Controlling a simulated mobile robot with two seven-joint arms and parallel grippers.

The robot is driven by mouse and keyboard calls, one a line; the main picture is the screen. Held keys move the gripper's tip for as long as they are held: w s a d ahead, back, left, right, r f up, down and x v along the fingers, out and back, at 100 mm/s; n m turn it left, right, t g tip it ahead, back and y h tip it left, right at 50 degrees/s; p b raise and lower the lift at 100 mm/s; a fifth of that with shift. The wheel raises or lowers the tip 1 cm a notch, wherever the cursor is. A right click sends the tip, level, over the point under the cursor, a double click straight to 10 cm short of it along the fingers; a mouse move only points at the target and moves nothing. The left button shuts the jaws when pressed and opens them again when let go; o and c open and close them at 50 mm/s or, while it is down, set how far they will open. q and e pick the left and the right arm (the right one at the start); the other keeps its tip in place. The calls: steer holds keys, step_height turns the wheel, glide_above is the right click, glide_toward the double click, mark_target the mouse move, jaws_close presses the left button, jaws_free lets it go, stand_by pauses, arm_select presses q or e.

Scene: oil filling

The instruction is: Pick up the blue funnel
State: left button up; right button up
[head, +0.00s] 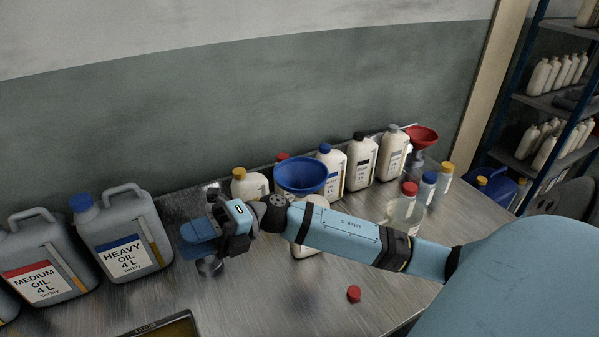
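The blue funnel (301,174) is wide and round, with its mouth facing up. It appears to stand in or just behind a white bottle (306,250) that is partly hidden by my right arm; the funnel's lower part is hidden too. My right gripper (198,236) is to the left of the funnel and in front of it, apart from it, pointing left over the metal table. Its fingers are seen from behind and the side, so I cannot tell whether they are open or shut. My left gripper is not in view.
Grey oil jugs (122,232) stand at the left. White bottles (361,162) line the wall, with a red funnel (420,135) at the far end. Clear bottles (404,208) stand to the right. A red cap (354,293) lies on the metal table (290,300); a dark tray (168,327) is in front.

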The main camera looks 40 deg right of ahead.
steer(key=w+d+r+n+g+h+b, duration=0.1)
steer(key=d+r+n+h, duration=0.15)
steer(key=d+h, duration=0.55)
steer(key=d+r+n+h+b, duration=0.25)
steer(key=d+h, duration=0.35)
steer(key=d, duration=0.4)
steer(key=w+d+r+n+g+h+b, duration=0.1)
steer(key=d+r+n+h, duration=0.1)
steer(key=d+n+h, duration=0.5)
steer(key=f+m, duration=0.1)
steer(key=f, duration=0.1)
steer(key=d+f+m, duration=0.1)
steer(key=f, duration=0.1)
steer(key=d+f+m, duration=0.1)
steer(key=f, duration=0.1)
steer(key=shift+w+d+f+y, duration=0.1)
steer(key=shift+d+f+y, duration=0.05)
steer(key=shift+f+y, duration=0.15)
steer(key=f, duration=0.5)
steer(key=shift+s+d+f, duration=0.2)
steer(key=shift+s+f, duration=0.05)
steer(key=shift+f, duration=0.45)
steer(key=shift+c, duration=0.5)
jaws_close()
